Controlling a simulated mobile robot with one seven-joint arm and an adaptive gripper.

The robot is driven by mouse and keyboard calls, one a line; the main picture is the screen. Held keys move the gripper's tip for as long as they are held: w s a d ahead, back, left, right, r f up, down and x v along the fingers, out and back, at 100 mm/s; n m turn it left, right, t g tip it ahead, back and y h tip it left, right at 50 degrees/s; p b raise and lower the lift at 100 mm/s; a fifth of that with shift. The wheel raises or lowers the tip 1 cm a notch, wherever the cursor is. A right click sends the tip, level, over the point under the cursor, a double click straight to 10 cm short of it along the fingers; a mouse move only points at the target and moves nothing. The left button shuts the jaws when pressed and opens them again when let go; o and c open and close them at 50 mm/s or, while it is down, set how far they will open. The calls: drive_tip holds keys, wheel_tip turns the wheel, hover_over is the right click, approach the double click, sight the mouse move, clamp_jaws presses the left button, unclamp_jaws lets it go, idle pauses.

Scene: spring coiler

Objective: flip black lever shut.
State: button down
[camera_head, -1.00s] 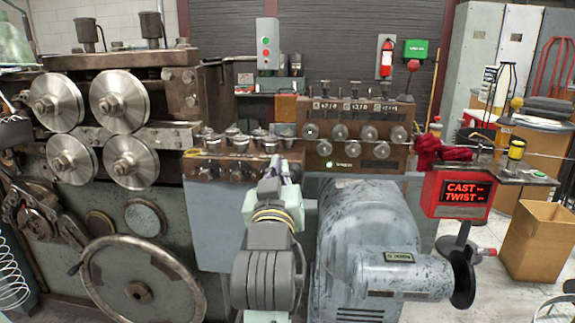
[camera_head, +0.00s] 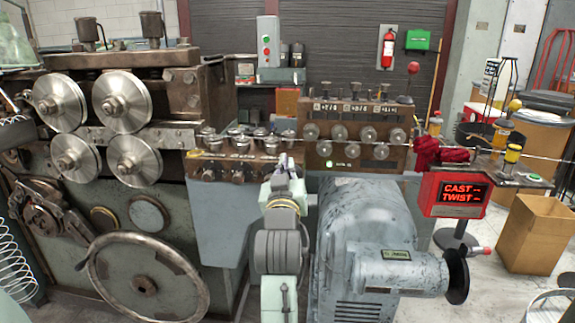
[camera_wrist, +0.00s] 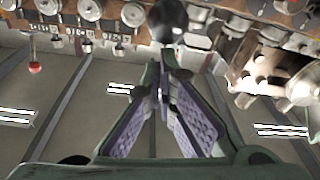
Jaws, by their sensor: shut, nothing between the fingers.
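My gripper (camera_head: 284,160) is in front of the roller block, between the left rollers and the grey motor housing. In the wrist view its purple-padded fingers (camera_wrist: 163,76) converge with nothing held between them. A round black knob (camera_wrist: 168,20), which looks like the black lever's end, shows just beyond the fingertips. I cannot tell whether it touches them. The rest of the lever is not clear in the wrist view, and I cannot pick the lever out in the head view, where my arm blocks part of the area.
The grey motor housing (camera_head: 360,250) is right of my arm, and a large handwheel (camera_head: 145,280) is at left. A red display (camera_head: 455,194) and cardboard box (camera_head: 537,234) stand farther right.

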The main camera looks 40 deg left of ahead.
drive_tip(key=shift+f, duration=0.25)
drive_tip(key=b, duration=0.2)
drive_tip(key=shift+s+d+f+t+b, duration=0.2)
drive_tip(key=shift+f+t+b, duration=0.1)
drive_tip(key=shift+f, duration=0.1)
drive_tip(key=shift+f+y+b, duration=0.15)
drive_tip(key=shift+y+b, duration=0.15)
drive_tip(key=shift+b, duration=0.1)
wheel_tip(320, 180, down, 10)
drive_tip(key=s+n+t+y+b, duration=0.1)
drive_tip(key=t+y+b, duration=0.3)
drive_tip(key=b, duration=1.9)
drive_tip(key=shift+s+d+r+t, duration=0.2)
drive_tip(key=shift+d+t, duration=0.2)
drive_tip(key=shift+t, duration=0.1)
drive_tip(key=shift+f, duration=0.1)
